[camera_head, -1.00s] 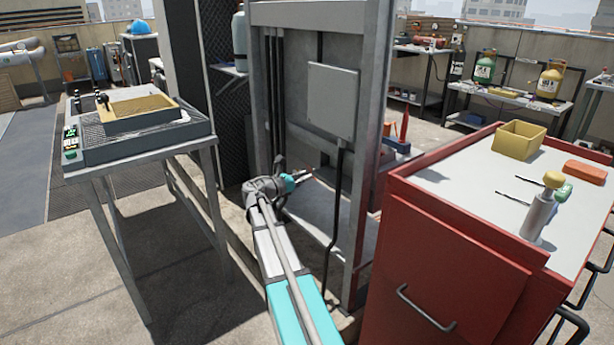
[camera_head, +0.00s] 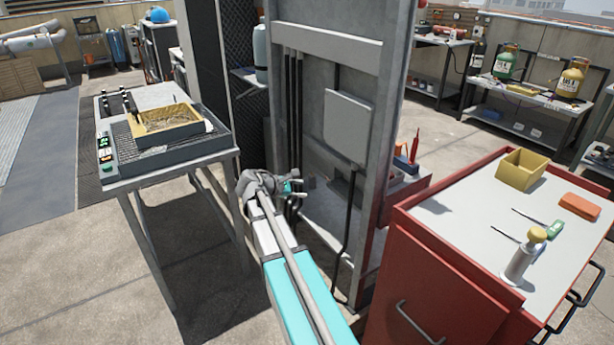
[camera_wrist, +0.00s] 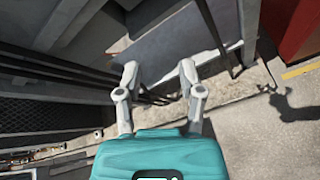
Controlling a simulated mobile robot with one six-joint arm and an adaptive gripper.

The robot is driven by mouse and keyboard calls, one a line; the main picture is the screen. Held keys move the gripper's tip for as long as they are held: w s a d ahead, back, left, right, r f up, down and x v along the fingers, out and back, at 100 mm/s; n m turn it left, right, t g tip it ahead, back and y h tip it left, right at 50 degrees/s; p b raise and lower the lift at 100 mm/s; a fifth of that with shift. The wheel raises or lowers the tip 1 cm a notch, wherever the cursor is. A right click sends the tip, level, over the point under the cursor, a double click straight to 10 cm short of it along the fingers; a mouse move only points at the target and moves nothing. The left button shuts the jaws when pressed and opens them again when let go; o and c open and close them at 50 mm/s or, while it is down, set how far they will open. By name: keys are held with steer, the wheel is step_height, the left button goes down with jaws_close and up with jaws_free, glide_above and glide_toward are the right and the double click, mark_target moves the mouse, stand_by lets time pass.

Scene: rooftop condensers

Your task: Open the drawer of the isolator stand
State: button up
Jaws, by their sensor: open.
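The grey upright stand (camera_head: 352,47), which I take to be the isolator stand, rises in the middle of the head view. It carries a light grey square box (camera_head: 350,126) and dark vertical conduits (camera_head: 293,110). I cannot make out a drawer front or handle on it; its lower part is partly behind my arm. My gripper (camera_head: 303,186) is open and empty in front of the stand's lower left side, at about the height below the box. In the wrist view my gripper (camera_wrist: 158,72) has its two fingers apart, with a grey panel and dark cables beyond them.
A red cabinet (camera_head: 440,275) with a drawer handle stands close on the right, bearing a yellow bin (camera_head: 522,169) and tools. A grey table (camera_head: 180,172) with a yellow-rimmed tray (camera_head: 168,126) stands at left.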

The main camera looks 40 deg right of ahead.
steer(key=s+a+r+m+y+p, duration=0.3)
steer(key=a+r+p, duration=0.6)
steer(key=p, duration=0.3)
steer(key=s+a+r+m+y+p, duration=0.4)
steer(key=a+r+p, duration=0.5)
steer(key=a+p, duration=0.3)
steer(key=s+a+r+m+y+p, duration=0.4)
steer(key=s+a+r+y+p, duration=0.1)
steer(key=a+r+p, duration=0.4)
steer(key=s+a+p, duration=0.1)
steer(key=a+p, duration=0.1)
steer(key=p, duration=0.1)
steer(key=shift+s+r+y, duration=0.15)
steer(key=shift+r+y, duration=0.15)
steer(key=shift+r, duration=0.05)
steer(key=shift+s+a, duration=0.1)
steer(key=shift+s, duration=0.05)
